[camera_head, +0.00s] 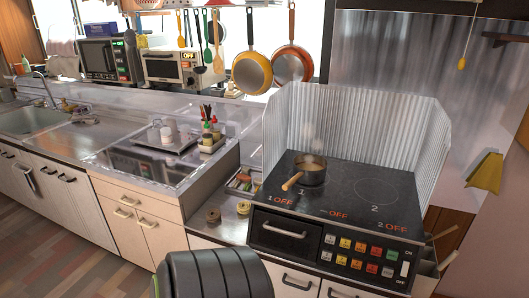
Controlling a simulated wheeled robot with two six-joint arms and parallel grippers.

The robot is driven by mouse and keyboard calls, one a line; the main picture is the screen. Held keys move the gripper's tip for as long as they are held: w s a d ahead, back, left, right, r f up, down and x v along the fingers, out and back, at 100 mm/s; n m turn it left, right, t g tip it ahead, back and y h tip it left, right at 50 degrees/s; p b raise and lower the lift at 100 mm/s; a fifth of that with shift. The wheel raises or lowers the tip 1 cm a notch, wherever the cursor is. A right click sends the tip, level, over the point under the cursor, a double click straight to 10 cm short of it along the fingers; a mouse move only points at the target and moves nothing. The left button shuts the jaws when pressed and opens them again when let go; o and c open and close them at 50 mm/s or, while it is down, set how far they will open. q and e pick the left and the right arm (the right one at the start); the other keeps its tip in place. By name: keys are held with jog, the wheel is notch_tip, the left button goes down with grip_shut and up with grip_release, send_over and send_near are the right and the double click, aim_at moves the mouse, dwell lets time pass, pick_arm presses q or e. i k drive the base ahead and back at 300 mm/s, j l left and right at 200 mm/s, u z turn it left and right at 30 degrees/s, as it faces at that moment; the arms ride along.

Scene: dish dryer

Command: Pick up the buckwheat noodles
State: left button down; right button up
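Two small round brownish things sit on the steel counter just left of the stove, one at the left (213,214) and one at the right (243,207). They look like coiled bundles and may be the buckwheat noodles, but they are too small to be sure. Neither of my grippers shows, so I cannot see whether either one is open or shut. A dark ribbed shape at the bottom centre covers part of the cabinet fronts and floor.
A small pot (309,170) with a wooden handle steams on the black stove (350,205). A ribbed metal guard (352,122) stands behind the stove. Pans (251,72) hang above. Floor is free at left.

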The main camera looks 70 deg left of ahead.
aim_at(213, 215)
jog(key=k+u, duration=0.15)
jog(key=u, duration=2.5)
